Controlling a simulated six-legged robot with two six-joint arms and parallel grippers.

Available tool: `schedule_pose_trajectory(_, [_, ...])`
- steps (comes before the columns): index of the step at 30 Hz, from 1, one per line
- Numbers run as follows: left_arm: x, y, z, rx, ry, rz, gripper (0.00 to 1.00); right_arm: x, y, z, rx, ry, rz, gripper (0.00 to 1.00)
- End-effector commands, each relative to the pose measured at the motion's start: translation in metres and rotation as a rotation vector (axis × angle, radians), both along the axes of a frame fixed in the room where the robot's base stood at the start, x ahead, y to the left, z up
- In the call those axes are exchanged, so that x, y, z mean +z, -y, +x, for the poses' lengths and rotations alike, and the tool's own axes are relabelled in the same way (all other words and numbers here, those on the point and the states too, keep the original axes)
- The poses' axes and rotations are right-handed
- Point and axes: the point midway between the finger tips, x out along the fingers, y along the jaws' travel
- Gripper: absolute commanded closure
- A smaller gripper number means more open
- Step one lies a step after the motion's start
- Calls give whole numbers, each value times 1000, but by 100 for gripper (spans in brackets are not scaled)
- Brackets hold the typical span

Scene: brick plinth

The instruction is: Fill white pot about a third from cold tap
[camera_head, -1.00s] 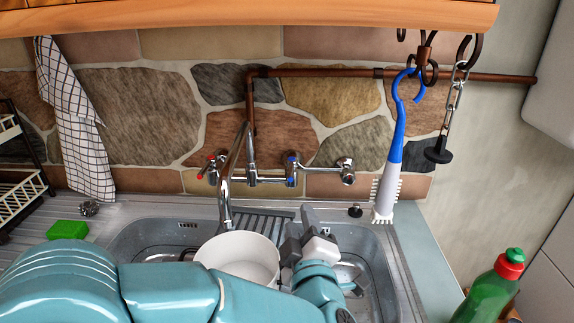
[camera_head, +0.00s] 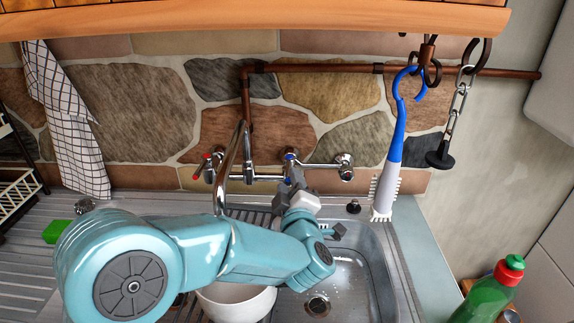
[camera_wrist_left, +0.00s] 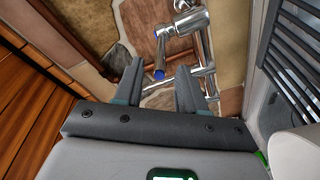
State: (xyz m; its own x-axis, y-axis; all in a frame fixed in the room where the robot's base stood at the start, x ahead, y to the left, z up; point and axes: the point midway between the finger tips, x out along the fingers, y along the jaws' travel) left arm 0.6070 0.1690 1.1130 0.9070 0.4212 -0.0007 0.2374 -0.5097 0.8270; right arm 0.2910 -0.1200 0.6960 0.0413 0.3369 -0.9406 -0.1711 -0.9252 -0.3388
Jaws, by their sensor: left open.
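The cold tap with a blue mark (camera_head: 290,156) is on the wall, right of the red-marked hot tap (camera_head: 207,158). My left gripper (camera_head: 296,176) is just below and in front of the cold tap. In the left wrist view my gripper (camera_wrist_left: 160,84) is open and empty, with the blue tap cap (camera_wrist_left: 160,74) just beyond the gap between its fingers.
A brush (camera_head: 388,175) and a chain with a black plug (camera_head: 440,158) hang right of the taps. A green bottle (camera_head: 490,295) stands at the lower right. A green sponge (camera_head: 57,232) lies on the drainer. The sink's right side (camera_head: 345,270) is clear.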

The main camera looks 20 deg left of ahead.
Motion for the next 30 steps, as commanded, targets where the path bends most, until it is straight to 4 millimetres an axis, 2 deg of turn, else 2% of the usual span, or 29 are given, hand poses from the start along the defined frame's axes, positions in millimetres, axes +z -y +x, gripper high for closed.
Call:
schedule_pose_trajectory(3, [2, -11, 23, 3, -2, 0, 60, 9, 0, 0, 0, 0, 0, 57])
schedule_pose_trajectory(9, [1, -22, 46, 2, -1, 0, 60, 15, 0, 0, 0, 0, 0, 57])
schedule_pose_trajectory(20, [0, -24, 52, 0, 0, 0, 60, 15, 0, 0, 0, 0, 0, 57])
schedule_pose_trajectory(21, [0, -24, 52, 0, 0, 0, 73, 15, 0, 0, 0, 0, 0, 57])
schedule_pose_trajectory(24, [0, -24, 52, 0, 0, 0, 100, 15, 0, 0, 0, 0, 0, 57])
schedule_pose_trajectory(30, [-1, -23, 52, 10, 1, 0, 100, 14, 0, 0, 0, 0, 0, 57])
